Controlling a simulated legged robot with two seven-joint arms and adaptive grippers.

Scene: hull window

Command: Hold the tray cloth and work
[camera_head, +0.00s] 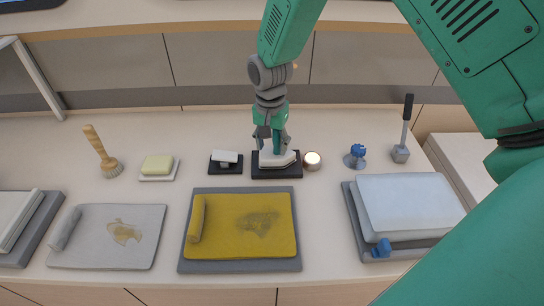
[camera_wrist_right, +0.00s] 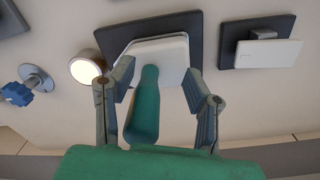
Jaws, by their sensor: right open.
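A yellow cloth (camera_head: 258,228) with a dark smudge and a rolled left edge lies on a grey tray (camera_head: 240,266) at the front middle. A light grey cloth (camera_head: 90,245) with a yellowish stain and a rolled left end lies to its left. My right gripper (camera_head: 272,148) is open above a white-based tool (camera_head: 276,159) on a black pad (camera_head: 291,172). In the right wrist view its fingers (camera_wrist_right: 158,100) stand on either side of the tool's green handle (camera_wrist_right: 147,105), with gaps showing. My left gripper is not in view.
A wooden brush (camera_head: 102,155), a soap bar (camera_head: 158,166), a small white block on a black pad (camera_head: 226,162), a round candle-like item (camera_head: 312,160), a blue-knobbed fitting (camera_head: 356,156) and a dark-handled tool (camera_head: 403,135) line the back. A pale slab (camera_head: 410,205) lies right.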

